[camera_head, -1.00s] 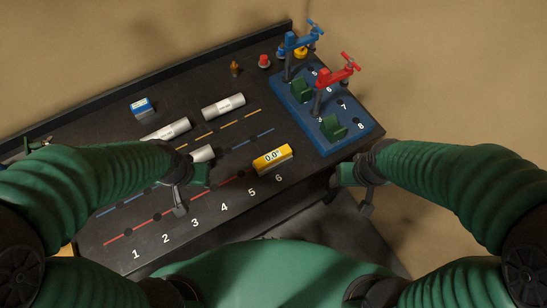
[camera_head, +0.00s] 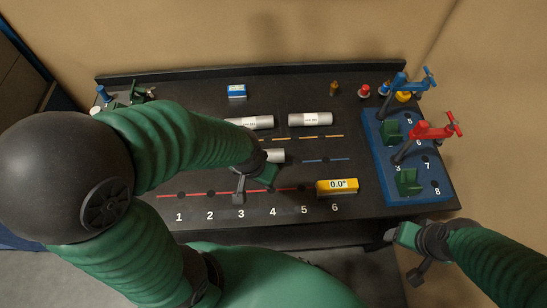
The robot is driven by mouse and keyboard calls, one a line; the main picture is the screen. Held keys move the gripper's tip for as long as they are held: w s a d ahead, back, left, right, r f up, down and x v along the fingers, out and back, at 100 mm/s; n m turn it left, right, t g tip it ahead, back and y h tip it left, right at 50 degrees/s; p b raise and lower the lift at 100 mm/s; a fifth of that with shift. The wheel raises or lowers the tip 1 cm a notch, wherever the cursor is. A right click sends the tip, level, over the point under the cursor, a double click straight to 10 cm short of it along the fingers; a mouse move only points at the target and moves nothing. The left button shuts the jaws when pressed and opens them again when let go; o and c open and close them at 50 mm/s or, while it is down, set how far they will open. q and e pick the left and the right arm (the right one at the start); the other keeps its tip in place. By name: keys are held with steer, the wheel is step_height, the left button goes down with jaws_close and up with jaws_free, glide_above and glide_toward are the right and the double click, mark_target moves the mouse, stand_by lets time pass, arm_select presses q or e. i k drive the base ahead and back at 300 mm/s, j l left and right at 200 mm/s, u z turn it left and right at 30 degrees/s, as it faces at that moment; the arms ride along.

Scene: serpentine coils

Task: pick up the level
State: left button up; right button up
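The level (camera_head: 337,187) is a yellow block with a white display reading 0.0°. It lies on the dark table near the front edge, just above the printed number 6. My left gripper (camera_head: 254,184) is over the table to the left of the level, near the red line around 3 and 4. Its fingers are apart, with no object visibly held, and it does not touch the level. My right gripper (camera_head: 406,256) is open and empty, beyond the table's front right corner and below the blue fixture board.
The blue board (camera_head: 403,195) with blue and red clamps stands at right. White cylinders (camera_head: 310,119) lie behind the level, one (camera_head: 275,156) close to my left gripper. A blue-and-white box (camera_head: 237,91) and small knobs (camera_head: 364,90) stand at the back.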

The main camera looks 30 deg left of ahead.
mark_target(344, 187)
steer(key=k+j+z, duration=0.1)
steer(key=z, duration=0.3)
steer(key=k+z, duration=0.15)
steer(key=z, duration=0.3)
steer(key=k+j+z, duration=0.1)
steer(key=z, duration=0.3)
